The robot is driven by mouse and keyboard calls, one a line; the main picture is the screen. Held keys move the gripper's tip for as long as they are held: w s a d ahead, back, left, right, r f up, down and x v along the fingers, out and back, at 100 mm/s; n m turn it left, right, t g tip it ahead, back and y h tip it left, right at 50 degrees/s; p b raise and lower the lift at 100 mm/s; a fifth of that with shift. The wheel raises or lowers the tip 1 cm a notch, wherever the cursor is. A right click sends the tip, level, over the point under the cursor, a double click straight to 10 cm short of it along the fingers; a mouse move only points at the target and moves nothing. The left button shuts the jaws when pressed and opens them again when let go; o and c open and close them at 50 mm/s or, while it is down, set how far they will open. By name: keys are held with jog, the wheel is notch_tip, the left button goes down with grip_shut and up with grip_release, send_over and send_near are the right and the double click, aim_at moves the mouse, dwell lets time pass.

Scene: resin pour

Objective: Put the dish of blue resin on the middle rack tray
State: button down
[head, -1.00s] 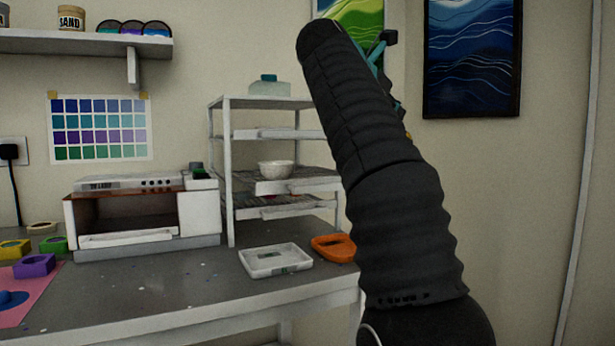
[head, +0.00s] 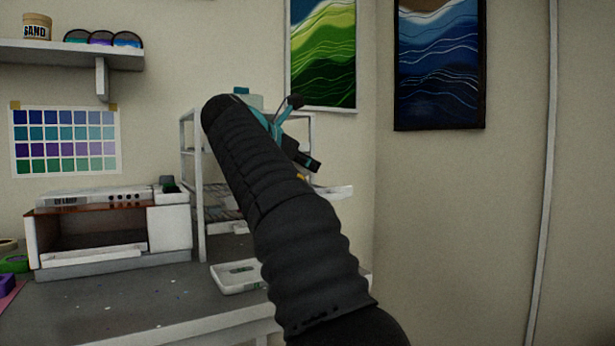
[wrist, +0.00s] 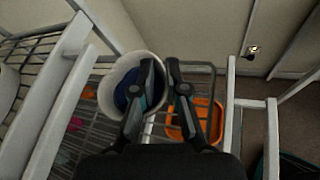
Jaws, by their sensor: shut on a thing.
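In the wrist view, my gripper (wrist: 161,70) is shut on the right-hand rim of a white dish (wrist: 107,88) with blue resin (wrist: 127,88) inside. Part of the resin is hidden behind a finger. Below the dish is the wire grid of a rack tray (wrist: 88,118); I cannot tell if the dish touches it. In the head view, the white rack (head: 199,190) is largely behind my arm. A white tray edge (head: 335,191) sticks out to the right of my arm. The dish and my fingertips are hidden there.
White rack bars stand left (wrist: 70,45) and right (wrist: 231,105) of my gripper. An orange item (wrist: 196,122) lies below. A shallow white tray (head: 237,276) lies on the table, right of an oven (head: 105,235).

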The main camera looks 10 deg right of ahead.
jog(key=shift+f, duration=1.4)
jog(key=shift+f, duration=0.15)
jog(key=c, duration=1.2)
grip_release()
jog(key=shift+r, duration=0.2)
jog(key=v, duration=1.2)
jog(key=shift+s+d, duration=0.1)
